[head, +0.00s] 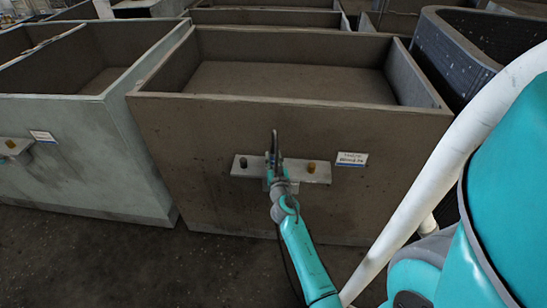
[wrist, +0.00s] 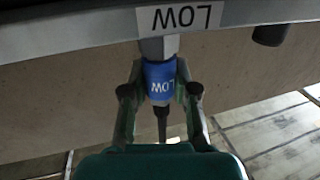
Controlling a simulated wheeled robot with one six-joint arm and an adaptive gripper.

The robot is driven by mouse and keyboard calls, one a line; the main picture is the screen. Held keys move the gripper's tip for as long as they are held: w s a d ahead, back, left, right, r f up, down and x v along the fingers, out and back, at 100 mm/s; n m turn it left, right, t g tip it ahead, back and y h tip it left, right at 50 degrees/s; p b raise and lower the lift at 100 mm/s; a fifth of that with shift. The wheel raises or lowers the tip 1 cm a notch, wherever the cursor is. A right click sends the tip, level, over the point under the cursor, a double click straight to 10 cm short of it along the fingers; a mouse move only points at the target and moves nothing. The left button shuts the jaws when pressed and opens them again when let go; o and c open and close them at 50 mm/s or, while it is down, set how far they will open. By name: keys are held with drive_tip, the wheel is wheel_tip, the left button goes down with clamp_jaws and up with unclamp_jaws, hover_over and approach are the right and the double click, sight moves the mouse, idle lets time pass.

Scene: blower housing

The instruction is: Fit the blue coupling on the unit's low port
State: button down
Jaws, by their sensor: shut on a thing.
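In the wrist view my gripper (wrist: 160,91) is shut on the blue coupling (wrist: 160,78), which carries the word LOW upside down. A dark hose or stem hangs from the coupling between the fingers. The coupling's upper end meets the grey low port (wrist: 158,47), under a white LOW label (wrist: 180,17); I cannot tell how far it is seated. In the head view my gripper (head: 277,178) is at the middle of the unit's mounting plate (head: 295,175), and the coupling is hidden there.
The plate is on the front wall of a brown open-topped tank (head: 290,112). It bears a brass fitting (head: 311,167) at right and a dark fitting (head: 243,162) at left. A white label (head: 352,159) is beside it. A grey-green tank (head: 75,150) stands left. Floor in front is clear.

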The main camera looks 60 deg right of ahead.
drive_tip(key=shift+f, duration=0.2)
drive_tip(key=c, duration=0.8)
unclamp_jaws()
drive_tip(key=shift+a, duration=0.1)
drive_tip(key=v, duration=1.1)
drive_tip(key=shift+s+a, duration=0.25)
drive_tip(key=shift+s, duration=0.1)
